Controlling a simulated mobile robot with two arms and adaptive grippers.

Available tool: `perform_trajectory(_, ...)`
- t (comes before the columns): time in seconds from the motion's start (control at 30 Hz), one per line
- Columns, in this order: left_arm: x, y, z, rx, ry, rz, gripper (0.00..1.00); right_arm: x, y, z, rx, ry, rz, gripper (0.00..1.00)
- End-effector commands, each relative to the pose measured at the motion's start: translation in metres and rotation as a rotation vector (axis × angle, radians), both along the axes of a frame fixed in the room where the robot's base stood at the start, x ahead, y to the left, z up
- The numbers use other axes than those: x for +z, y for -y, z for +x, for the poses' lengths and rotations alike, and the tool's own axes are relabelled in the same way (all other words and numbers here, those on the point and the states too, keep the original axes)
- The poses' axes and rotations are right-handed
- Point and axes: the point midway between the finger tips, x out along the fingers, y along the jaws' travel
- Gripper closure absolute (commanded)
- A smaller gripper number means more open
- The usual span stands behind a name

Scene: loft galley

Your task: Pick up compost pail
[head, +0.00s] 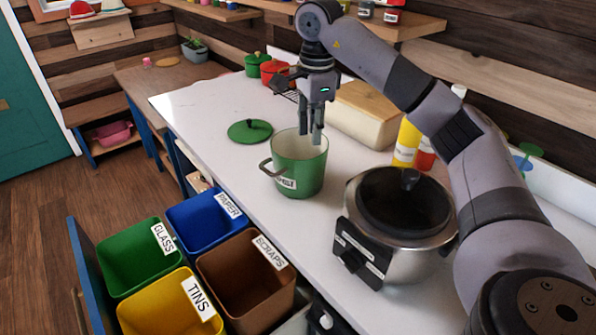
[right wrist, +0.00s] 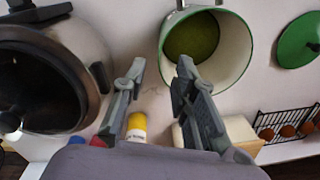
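The compost pail appears to be the open green pail (head: 298,170) with a cream inside, standing upright on the white counter. It has a side handle at its left and a small label I cannot read fully. The right wrist view shows its open mouth and green bottom (right wrist: 205,48). Its green lid (head: 250,131) lies on the counter behind it. My right gripper (head: 317,138) points down at the pail's far rim, fingers apart with nothing between them. In the right wrist view, one fingertip of my gripper (right wrist: 160,66) is near the rim; contact is unclear. My left gripper is not in view.
A large steel cooker (head: 400,225) stands close at the right. A bread box (head: 365,115) and yellow bottle (head: 407,143) stand behind. Open sorting bins, including the brown scraps bin (head: 245,275), sit below the counter's front edge. Bare counter lies left of the lid.

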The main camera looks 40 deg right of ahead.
Motion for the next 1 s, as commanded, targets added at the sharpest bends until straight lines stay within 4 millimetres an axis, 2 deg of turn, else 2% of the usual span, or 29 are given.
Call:
perform_trajectory(0.07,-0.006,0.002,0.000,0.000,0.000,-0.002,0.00,-0.018,0.000,0.000,0.001,-0.004,0.002,0.74)
perform_trajectory(0.2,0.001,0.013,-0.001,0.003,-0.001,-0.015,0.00,-0.041,0.001,0.001,0.000,-0.004,0.000,0.74)
perform_trajectory(0.37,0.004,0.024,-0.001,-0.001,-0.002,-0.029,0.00,-0.056,0.001,0.003,0.000,0.000,0.001,0.74)
perform_trajectory(0.53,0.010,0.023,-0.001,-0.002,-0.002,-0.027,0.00,-0.068,-0.001,0.005,0.000,-0.002,0.000,0.74)
perform_trajectory(0.8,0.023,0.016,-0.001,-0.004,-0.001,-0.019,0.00,-0.106,-0.003,0.010,0.000,-0.002,0.001,0.74)
perform_trajectory(1.0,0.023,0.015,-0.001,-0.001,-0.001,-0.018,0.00,-0.112,-0.002,0.011,0.000,0.001,0.002,0.74)
